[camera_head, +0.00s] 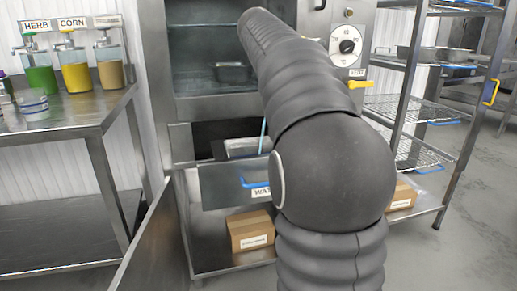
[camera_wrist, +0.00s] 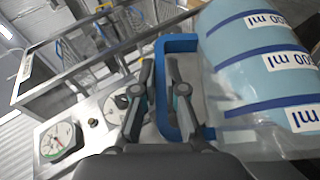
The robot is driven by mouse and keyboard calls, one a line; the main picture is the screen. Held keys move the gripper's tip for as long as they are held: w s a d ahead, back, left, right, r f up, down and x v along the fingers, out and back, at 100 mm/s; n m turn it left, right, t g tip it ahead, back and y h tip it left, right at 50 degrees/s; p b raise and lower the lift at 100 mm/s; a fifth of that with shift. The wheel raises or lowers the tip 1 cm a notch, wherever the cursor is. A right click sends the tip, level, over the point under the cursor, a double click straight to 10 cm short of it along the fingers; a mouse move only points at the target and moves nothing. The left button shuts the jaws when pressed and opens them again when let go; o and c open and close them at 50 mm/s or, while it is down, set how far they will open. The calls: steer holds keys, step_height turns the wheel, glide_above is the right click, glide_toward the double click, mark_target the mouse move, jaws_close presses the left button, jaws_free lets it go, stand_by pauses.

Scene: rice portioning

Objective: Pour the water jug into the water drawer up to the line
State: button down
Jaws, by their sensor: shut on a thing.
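The water drawer (camera_head: 222,186) is pulled out below the oven chamber, with a blue handle and a partly covered label. A pale metal pan or inner part (camera_head: 240,148) shows in its opening. A thin light-blue streak (camera_head: 263,136) runs down to the drawer beside my arm; it looks like a stream of water. The line is not visible. In the wrist view, my gripper (camera_wrist: 160,85) is shut on the blue handle (camera_wrist: 181,130) of the clear water jug (camera_wrist: 250,75), which has blue bands and ml labels. My arm hides gripper and jug in the head view.
The steamer door (camera_head: 150,240) stands open at left. Cardboard boxes (camera_head: 250,231) sit on the shelf below. A dial (camera_head: 346,46) and yellow lever (camera_head: 359,85) are at right, beside a wire rack (camera_head: 415,105). A counter (camera_head: 60,125) with dispensers is at left.

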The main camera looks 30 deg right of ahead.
steer(key=shift+w+a, duration=0.1)
steer(key=shift+a, duration=0.05)
stand_by(0.5)
steer(key=shift+s+d+r, duration=0.2)
steer(key=shift+d+r, duration=0.1)
steer(key=shift+d, duration=0.15)
steer(key=shift+s+d+y, duration=0.2)
steer(key=shift+d+y, duration=0.1)
steer(key=shift+y, duration=0.3)
steer(key=shift+s+d+f+m+t+y, duration=0.3)
steer(key=shift+d+f+m+t+y, duration=0.15)
steer(key=shift+y, duration=0.25)
steer(key=shift+f, duration=0.1)
steer(key=s+d+f+m+t+y, duration=0.1)
steer(key=s+d+f+t+y, duration=0.2)
steer(key=y, duration=0.4)
steer(key=shift+d+f+m+t, duration=0.35)
steer(key=shift+d+f+t, duration=0.1)
steer(key=shift+d+f, duration=0.9)
